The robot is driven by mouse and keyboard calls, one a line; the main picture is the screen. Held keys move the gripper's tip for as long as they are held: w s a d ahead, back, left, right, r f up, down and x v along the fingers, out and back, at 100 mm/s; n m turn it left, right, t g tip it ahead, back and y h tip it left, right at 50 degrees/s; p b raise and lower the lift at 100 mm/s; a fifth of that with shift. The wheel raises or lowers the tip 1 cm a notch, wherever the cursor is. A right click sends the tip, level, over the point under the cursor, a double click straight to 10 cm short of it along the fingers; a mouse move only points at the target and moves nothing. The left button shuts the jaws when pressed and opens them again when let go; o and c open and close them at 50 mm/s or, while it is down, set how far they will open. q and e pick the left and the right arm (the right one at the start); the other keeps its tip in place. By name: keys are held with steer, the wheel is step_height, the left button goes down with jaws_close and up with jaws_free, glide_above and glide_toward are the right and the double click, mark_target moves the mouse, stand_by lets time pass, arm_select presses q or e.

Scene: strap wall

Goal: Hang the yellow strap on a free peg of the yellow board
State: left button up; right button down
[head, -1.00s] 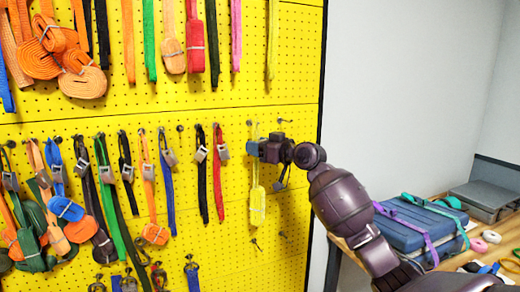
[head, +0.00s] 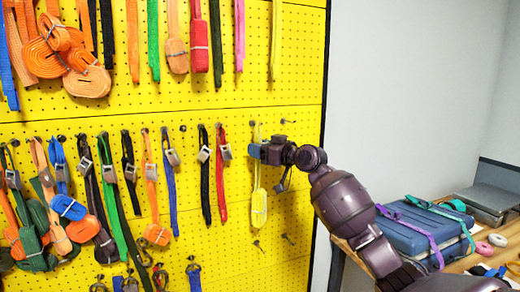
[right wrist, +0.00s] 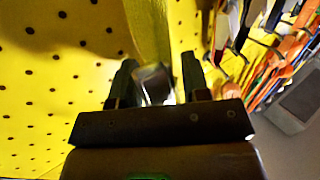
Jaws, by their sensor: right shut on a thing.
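The yellow strap (head: 259,208) hangs upright in front of the yellow board (head: 230,265), with its folded bundle at the bottom. My right gripper (head: 256,151) is shut on the strap near its metal buckle, close to the board. In the right wrist view the buckle (right wrist: 153,84) sits between the fingers and the yellow webbing (right wrist: 149,30) runs away from them. The strap's top end is beside a peg at the board's right; I cannot tell whether it is around it. A bare peg (head: 287,121) is just to the right. My left gripper is not in view.
Red (head: 222,180) and black (head: 205,180) straps hang to the left, with several others beyond. Another bare peg (head: 183,128) is among them. Two bare pegs (head: 258,245) (head: 288,239) are lower right. A table (head: 455,263) with a blue case (head: 425,222) stands at right.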

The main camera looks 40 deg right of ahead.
steer(key=c, duration=0.5)
jaws_free()
steer(key=shift+f, duration=0.2)
steer(key=b+v, duration=0.1)
steer(key=v, duration=0.9)
steer(key=shift+s+b, duration=0.4)
steer(key=shift+d+r, duration=0.1)
